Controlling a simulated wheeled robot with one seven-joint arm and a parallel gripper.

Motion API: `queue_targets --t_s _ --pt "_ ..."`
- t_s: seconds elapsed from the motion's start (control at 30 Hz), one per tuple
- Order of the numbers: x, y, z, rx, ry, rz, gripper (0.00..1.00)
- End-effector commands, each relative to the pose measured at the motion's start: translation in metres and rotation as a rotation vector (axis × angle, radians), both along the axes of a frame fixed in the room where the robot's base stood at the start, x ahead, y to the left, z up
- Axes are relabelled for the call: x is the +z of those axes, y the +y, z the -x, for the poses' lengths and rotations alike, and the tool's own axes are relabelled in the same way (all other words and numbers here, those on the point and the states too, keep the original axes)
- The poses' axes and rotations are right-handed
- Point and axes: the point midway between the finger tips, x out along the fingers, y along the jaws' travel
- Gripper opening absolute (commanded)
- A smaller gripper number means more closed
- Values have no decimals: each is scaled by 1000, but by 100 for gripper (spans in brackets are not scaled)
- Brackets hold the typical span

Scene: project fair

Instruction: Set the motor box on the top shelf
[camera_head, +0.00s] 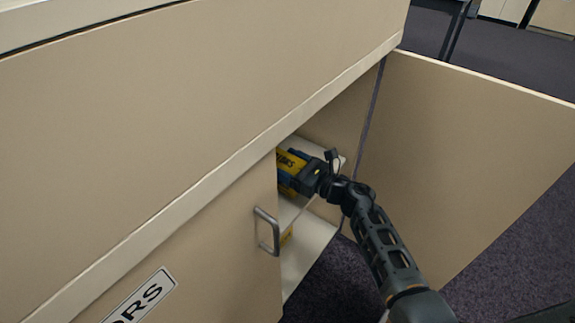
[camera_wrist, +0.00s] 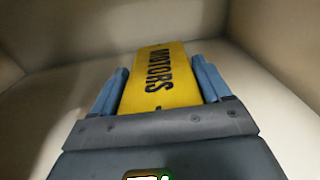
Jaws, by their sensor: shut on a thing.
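The motor box (camera_wrist: 160,80) is yellow with the dark word MOTORS on it. It also shows, partly hidden, in the head view (camera_head: 289,162), inside the cabinet. My gripper (camera_wrist: 162,88) is shut on it, with a blue finger on each side. In the head view my gripper (camera_head: 293,172) reaches in through the open doorway at the height of the top shelf (camera_head: 325,152). The box is over that shelf; I cannot tell whether it touches it. The box's far end is hidden behind the closed left door in the head view.
The right cabinet door (camera_head: 480,150) stands wide open beside my arm. The left door (camera_head: 190,240), with a metal handle (camera_head: 267,231), is closed. Cabinet walls surround the box in the wrist view.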

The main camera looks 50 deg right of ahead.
Motion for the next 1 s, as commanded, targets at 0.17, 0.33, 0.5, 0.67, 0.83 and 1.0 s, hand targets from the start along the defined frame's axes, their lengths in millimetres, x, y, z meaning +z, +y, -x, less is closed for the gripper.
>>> queue_targets --t_s 0.17,0.33,0.5,0.67,0.83,1.0 --pt "1 0 -1 1 -3 1 22" --pt "-2 0 0 1 0 0 82" --pt "-2 0 0 0 0 0 99" --pt "-2 0 0 0 0 0 100" --pt "2 0 0 0 0 0 100" --pt "1 -1 23 -2 2 -1 100"
